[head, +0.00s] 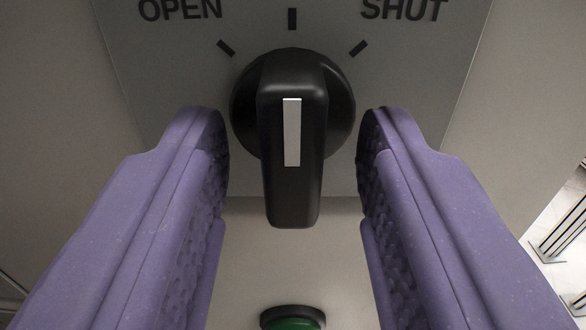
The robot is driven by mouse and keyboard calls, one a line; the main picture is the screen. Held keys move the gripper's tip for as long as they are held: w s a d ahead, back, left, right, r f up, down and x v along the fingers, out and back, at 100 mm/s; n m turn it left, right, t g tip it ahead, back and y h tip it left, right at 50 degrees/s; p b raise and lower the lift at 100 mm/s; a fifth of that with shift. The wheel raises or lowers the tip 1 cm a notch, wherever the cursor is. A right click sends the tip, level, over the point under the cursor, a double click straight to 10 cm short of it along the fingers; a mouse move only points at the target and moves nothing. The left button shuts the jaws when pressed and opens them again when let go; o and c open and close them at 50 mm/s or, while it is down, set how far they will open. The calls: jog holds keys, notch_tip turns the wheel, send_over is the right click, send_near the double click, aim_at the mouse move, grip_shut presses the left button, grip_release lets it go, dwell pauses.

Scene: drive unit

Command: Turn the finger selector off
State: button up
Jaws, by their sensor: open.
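The finger selector (291,195) is a black round knob with a raised grip bar and a white stripe. It sits on a grey label plate (420,60) marked OPEN at the left and SHUT at the right. Its bar and stripe stand upright, in line with the middle tick between the two words. My gripper (294,130) is open, with one purple textured finger on each side of the knob. A narrow gap shows between each finger and the bar. Any touch on the knob's round base is hard to tell.
A green push button (293,318) in a dark ring lies below the selector, partly cut off by the lower edge. The panel around it is plain grey. A bright floor with striped posts (565,230) shows at the far right.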

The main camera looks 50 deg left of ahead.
jog(key=p+v, duration=0.1)
jog(key=v, duration=0.6)
jog(key=shift+d, duration=0.3)
jog(key=shift+s, duration=0.15)
